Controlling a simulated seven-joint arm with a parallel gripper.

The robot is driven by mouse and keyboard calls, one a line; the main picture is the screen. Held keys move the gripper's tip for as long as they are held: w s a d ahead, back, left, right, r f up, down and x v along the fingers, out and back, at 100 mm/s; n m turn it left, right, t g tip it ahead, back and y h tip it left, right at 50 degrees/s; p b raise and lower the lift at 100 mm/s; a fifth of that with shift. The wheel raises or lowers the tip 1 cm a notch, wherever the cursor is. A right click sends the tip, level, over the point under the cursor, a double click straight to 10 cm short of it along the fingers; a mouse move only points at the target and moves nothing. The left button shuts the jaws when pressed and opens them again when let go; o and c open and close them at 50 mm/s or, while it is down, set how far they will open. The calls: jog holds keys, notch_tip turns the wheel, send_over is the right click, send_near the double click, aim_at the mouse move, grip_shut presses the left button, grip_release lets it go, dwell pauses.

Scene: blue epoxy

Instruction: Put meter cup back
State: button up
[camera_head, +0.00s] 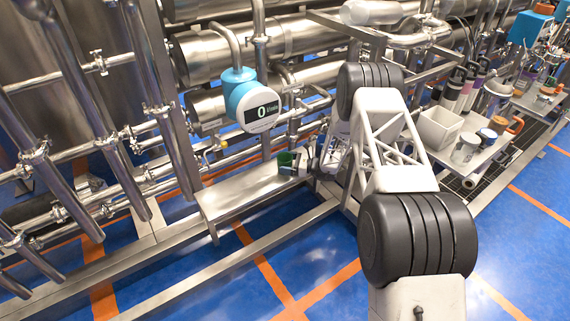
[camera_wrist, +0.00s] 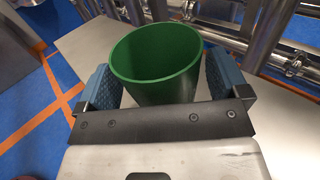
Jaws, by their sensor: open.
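A green, open-topped cup (camera_wrist: 155,70) stands upright between the fingers of my gripper (camera_wrist: 160,88) in the wrist view. I look into it and it appears empty. The blue-padded fingers are apart, one on each side of the cup; whether they touch it I cannot tell. In the head view the cup (camera_head: 286,159) is small, at the right end of a low metal shelf (camera_head: 240,190). My gripper (camera_head: 302,163) is beside it there, partly hidden by my arm. A round flow meter (camera_head: 252,100) with a blue housing, reading 0, is on the pipes above the shelf.
Steel pipes (camera_head: 85,60) and tanks fill the back and left. The left part of the low shelf is clear. A side bench (camera_head: 490,155) at right holds a white square container (camera_head: 438,128), jars and bottles. A metal rail (camera_head: 235,260) runs in front of the shelf.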

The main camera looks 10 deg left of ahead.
jog(key=d, duration=1.1)
jog(key=shift+d, duration=0.1)
jog(key=shift+r, duration=0.15)
dwell(0.5)
jog(key=s+d+r+n+g+h, duration=0.1)
jog(key=s+d+r+n+h, duration=0.2)
jog(key=s+r, duration=0.65)
jog(key=s+d+r+n+g+h, duration=0.1)
jog(key=s+d+r+n+h, duration=0.3)
jog(key=r, duration=1)
jog(key=s+d+r+n+g+h, duration=0.1)
jog(key=s+d+r+n, duration=0.15)
jog(key=s+r, duration=0.8)
jog(key=s+d+r+n+t+h, duration=0.1)
jog(key=s+d+r+n+h, duration=0.2)
jog(key=s+r, duration=0.45)
jog(key=s+d+r+n+t+h, duration=0.15)
jog(key=s+d+r, duration=0.35)
jog(key=s, duration=0.5)
jog(key=s+d+n+t+h, duration=0.1)
jog(key=s+d, duration=0.3)
jog(key=s, duration=0.5)
jog(key=s+d+r+n+t+h, duration=0.1)
jog(key=s+d+h, duration=0.3)
jog(key=s, duration=0.6)
jog(key=shift+s+r+n+t+h, duration=0.15)
jog(key=shift+r+n+t+h, duration=0.3)
jog(key=shift+n, duration=0.45)
